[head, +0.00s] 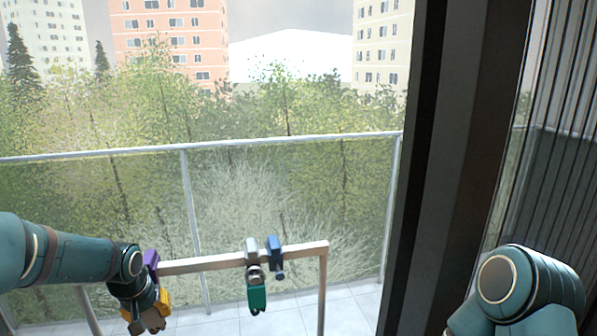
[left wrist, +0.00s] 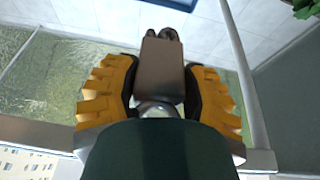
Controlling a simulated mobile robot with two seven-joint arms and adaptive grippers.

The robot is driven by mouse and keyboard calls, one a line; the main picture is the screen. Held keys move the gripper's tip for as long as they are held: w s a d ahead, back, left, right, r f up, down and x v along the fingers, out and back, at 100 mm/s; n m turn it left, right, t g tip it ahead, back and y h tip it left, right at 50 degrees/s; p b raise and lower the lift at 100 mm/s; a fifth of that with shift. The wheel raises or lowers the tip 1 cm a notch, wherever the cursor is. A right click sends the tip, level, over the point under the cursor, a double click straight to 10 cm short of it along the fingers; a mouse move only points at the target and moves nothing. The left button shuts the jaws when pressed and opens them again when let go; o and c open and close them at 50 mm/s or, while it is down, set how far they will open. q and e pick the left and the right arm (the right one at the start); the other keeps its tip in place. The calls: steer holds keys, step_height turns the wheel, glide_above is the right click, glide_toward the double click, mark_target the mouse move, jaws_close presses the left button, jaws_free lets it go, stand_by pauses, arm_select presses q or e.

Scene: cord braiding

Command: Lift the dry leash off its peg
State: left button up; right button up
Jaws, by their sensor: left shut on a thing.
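My left gripper (head: 148,309), with yellow fingers, is at the left end of a wooden rail, below a purple clip (head: 151,262). It is shut on a brown piece, which seems to be the leash (left wrist: 162,68). In the left wrist view the brown piece stands between the two yellow fingers, with a rounded metal part just below it. In the head view the arm and fingers hide most of it, so I cannot tell whether it still touches its peg. My right gripper is out of view.
The wooden rail (head: 215,263) stands on a tiled balcony floor (head: 290,322). A grey clip (head: 252,251) with a green item (head: 258,298) under it and a blue clip (head: 275,252) sit near its right end. A glass railing (head: 290,190) runs behind; a dark door frame (head: 425,180) is at right.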

arm_select(q)
steer(key=shift+s+d+f+g+p, duration=0.15)
steer(key=shift+d+f+g+p, duration=0.2)
steer(key=shift+d+f, duration=0.35)
stand_by(0.3)
steer(key=shift+w+d+r+p, duration=0.1)
steer(key=shift+w+r+p, duration=0.15)
steer(key=shift+r+p, duration=0.15)
steer(key=shift+w+d+r+p, duration=0.1)
steer(key=shift+w+r+p, duration=0.15)
steer(key=shift+r, duration=0.25)
steer(key=shift+a+r, duration=0.1)
steer(key=shift+r, duration=0.4)
stand_by(0.4)
steer(key=shift+s+d+b, duration=0.1)
steer(key=shift+s+d, duration=0.1)
steer(key=shift+s, duration=0.7)
steer(key=shift+s+d+b, duration=0.1)
steer(key=shift+s+d, duration=0.15)
steer(key=shift+s, duration=0.65)
steer(key=shift+s+d+b, duration=0.1)
steer(key=shift+s+d, duration=0.1)
steer(key=shift+s, duration=0.7)
